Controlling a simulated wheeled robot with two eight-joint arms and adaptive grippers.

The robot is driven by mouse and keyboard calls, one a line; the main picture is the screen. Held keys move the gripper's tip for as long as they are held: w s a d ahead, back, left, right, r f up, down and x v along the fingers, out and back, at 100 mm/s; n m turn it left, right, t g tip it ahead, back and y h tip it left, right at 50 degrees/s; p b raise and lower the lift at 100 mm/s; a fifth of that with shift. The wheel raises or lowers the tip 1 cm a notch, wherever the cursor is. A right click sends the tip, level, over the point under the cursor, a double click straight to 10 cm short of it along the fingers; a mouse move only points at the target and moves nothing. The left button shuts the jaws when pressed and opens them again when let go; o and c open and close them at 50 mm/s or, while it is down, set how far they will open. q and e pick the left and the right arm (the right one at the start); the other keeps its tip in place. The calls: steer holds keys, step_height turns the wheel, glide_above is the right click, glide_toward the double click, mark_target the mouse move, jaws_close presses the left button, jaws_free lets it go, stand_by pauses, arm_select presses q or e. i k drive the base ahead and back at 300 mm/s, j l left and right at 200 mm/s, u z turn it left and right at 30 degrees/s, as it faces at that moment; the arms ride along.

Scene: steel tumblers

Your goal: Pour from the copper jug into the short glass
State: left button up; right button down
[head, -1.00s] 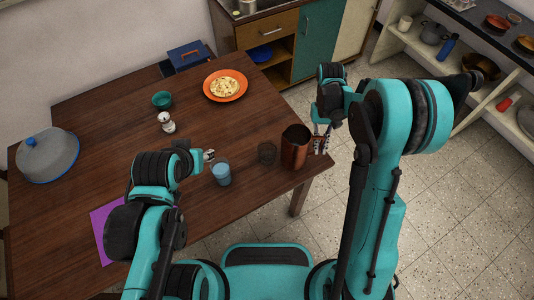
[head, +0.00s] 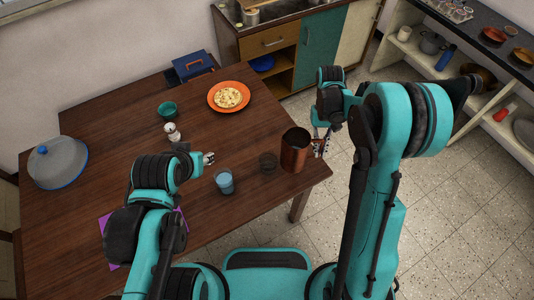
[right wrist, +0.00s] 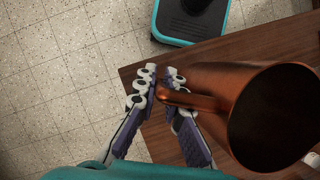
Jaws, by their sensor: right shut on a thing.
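The copper jug (head: 295,152) is upright at the table's right corner. My right gripper (head: 319,146) is shut on its handle, on the jug's right side. The right wrist view shows the fingers (right wrist: 158,82) around the handle and the jug (right wrist: 225,90) with a dark mouth. I cannot tell whether the jug's base touches the table. The short glass (head: 268,163), dark and see-through, stands just left of the jug, apart from it. My left gripper (head: 208,158) is over the table, left of the glass; its fingers are too small to read.
A glass with blue contents (head: 224,182) stands left of the short glass. Behind are a shaker (head: 172,132), a green bowl (head: 167,110) and an orange plate of food (head: 243,104). A grey domed lid (head: 57,165) is far left. The table between plate and glasses is clear.

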mark_target(268, 159)
steer(key=i+u, duration=0.25)
steer(key=u, duration=0.2)
steer(key=i+l+u, duration=0.2)
steer(key=u, duration=0.25)
